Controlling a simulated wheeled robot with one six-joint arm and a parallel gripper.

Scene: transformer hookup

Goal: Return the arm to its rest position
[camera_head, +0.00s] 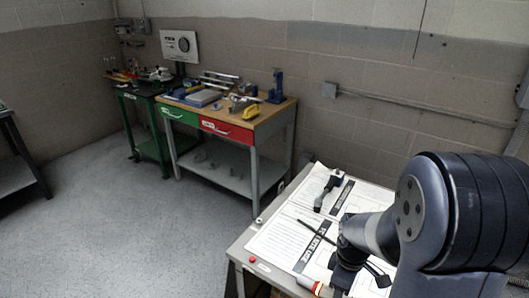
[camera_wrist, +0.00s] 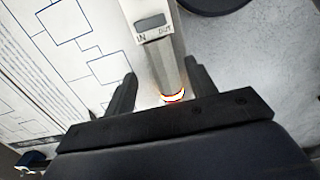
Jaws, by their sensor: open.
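My gripper (camera_wrist: 160,84) is open in the wrist view, with one dark finger on each side of a grey metal strip (camera_wrist: 158,58). The strip carries a small dark window and the letters IN and OUT. A glowing orange and white ring (camera_wrist: 173,97) shows at its near end, between the fingers. I cannot tell whether the fingers touch the strip. In the head view my arm reaches in from the right, and my gripper (camera_head: 362,274) points down over the front of the paper-covered table (camera_head: 240,252).
A black tool (camera_head: 328,191) lies on the papers. A red and white piece (camera_head: 313,286) is at the table's front edge, near a red button (camera_head: 252,259). A workbench (camera_head: 268,124) with red and green drawers stands behind.

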